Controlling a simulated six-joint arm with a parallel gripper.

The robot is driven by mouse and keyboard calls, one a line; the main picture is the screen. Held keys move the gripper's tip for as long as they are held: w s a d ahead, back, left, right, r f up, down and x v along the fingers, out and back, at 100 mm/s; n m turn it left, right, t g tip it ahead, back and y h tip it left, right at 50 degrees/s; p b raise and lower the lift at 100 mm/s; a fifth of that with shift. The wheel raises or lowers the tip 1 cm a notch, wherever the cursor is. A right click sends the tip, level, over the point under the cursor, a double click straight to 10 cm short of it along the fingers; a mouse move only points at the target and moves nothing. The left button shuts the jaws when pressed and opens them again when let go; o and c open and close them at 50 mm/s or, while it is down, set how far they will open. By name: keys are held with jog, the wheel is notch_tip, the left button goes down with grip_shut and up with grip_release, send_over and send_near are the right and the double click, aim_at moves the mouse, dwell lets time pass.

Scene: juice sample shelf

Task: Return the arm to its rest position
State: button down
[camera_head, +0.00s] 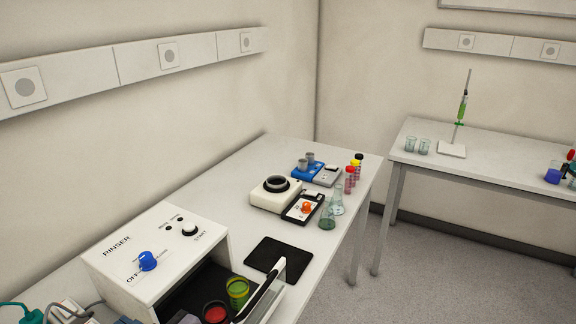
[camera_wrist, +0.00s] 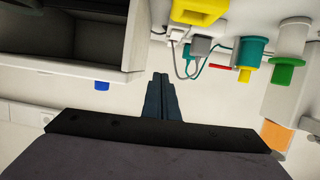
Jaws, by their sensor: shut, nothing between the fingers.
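My gripper (camera_wrist: 160,77) shows in the wrist view with its two dark fingers together and nothing between them. It points toward a pale surface and touches nothing that I can see. A white box with a dark open inside (camera_wrist: 70,35) is at the upper left of that view, with a blue knob (camera_wrist: 101,86) at its edge. I cannot make out my gripper in the head view.
In the head view, the white rinser (camera_head: 150,255) stands at the front with its door (camera_head: 265,290) open. Behind it are a black mat (camera_head: 278,259), a white device (camera_head: 276,195) and glassware (camera_head: 327,217). Cables and coloured parts (camera_wrist: 245,55) crowd the wrist view's upper right.

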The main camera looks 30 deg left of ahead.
jog(key=w+d+r+m+t+p, duration=0.1)
jog(key=w+d+r+t, duration=0.15)
jog(key=w+r, duration=0.45)
jog(key=w+d+r+m+t+p, duration=0.15)
jog(key=w+d+r, duration=0.3)
jog(key=w, duration=0.45)
jog(key=w+d+f+m+t+h, duration=0.2)
jog(key=w+d+h, duration=0.1)
jog(key=w+d, duration=0.25)
jog(key=w+d+f+m+t+h, duration=0.1)
jog(key=w+d+f+m+h, duration=0.1)
jog(key=w+d, duration=0.4)
jog(key=d+f+m+g+h, duration=0.1)
jog(key=d+f+m+h, duration=0.25)
jog(key=d+f, duration=0.65)
jog(key=d+f+m+g+h, duration=0.1)
jog(key=d+f+m+h, duration=0.2)
jog(key=d, duration=1.2)
jog(key=s+d+f+m+g+h, duration=0.1)
jog(key=s+d+f+m+g, duration=0.1)
jog(key=s+d, duration=0.5)
jog(key=s+d+f+m+g+h, duration=0.2)
jog(key=s+d+f+g, duration=0.1)
jog(key=s+d+f, duration=0.2)
jog(key=s+d, duration=0.1)
jog(key=d, duration=0.1)
jog(key=shift+s+d+m+g+b, duration=0.35)
jog(key=shift+d+m+g+b, duration=0.05)
